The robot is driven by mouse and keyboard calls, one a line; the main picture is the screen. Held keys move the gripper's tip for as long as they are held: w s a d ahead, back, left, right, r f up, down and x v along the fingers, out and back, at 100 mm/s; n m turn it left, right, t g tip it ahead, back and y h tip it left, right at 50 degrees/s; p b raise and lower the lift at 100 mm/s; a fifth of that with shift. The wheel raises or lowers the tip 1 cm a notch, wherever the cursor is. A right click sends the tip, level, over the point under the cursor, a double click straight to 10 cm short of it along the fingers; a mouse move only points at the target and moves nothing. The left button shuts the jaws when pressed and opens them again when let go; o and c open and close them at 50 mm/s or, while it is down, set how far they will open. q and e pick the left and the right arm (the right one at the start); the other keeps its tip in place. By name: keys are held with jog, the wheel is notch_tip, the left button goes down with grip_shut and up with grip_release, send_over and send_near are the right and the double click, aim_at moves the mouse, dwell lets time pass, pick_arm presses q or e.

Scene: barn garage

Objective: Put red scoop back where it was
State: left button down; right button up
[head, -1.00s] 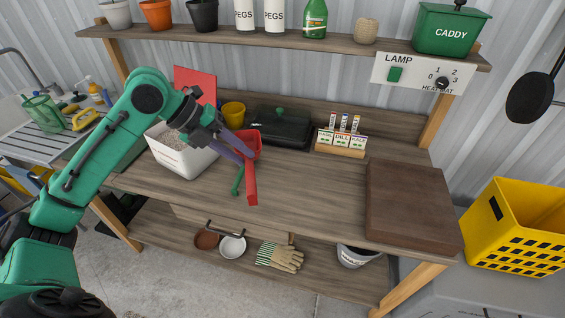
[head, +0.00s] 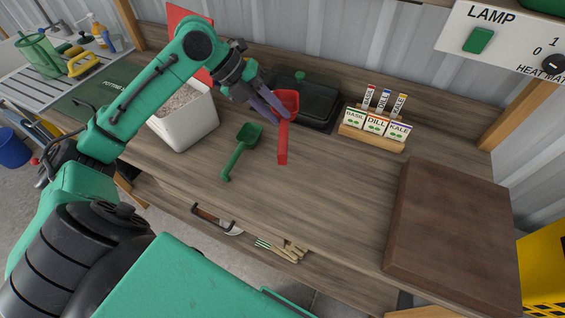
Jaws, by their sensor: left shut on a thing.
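The red scoop (head: 284,140) is in the head view near the middle of the bench, its handle pointing toward the front. My left gripper (head: 272,108) is shut on it close to the scoop's bowl, with its purple fingers at the bowl's left side. The scoop appears to be at or just above the bench top; I cannot tell if it touches. My right gripper is not in view.
A green scoop (head: 241,150) lies on the bench (head: 300,210) left of the red scoop. A white bin of soil (head: 190,122) stands further left. Behind are a black lidded tray (head: 312,105) and a seed packet rack (head: 372,138). A brown slab (head: 450,235) lies right.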

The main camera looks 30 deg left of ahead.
pick_arm(q)
notch_tip(320, 180, down, 17)
jog(key=shift+s+r+p, duration=0.1)
jog(key=shift+r+p, duration=0.1)
jog(key=shift+p, duration=1.05)
jog(key=c, duration=0.7)
grip_release()
jog(key=b+v, duration=0.1)
jog(key=v, duration=1.1)
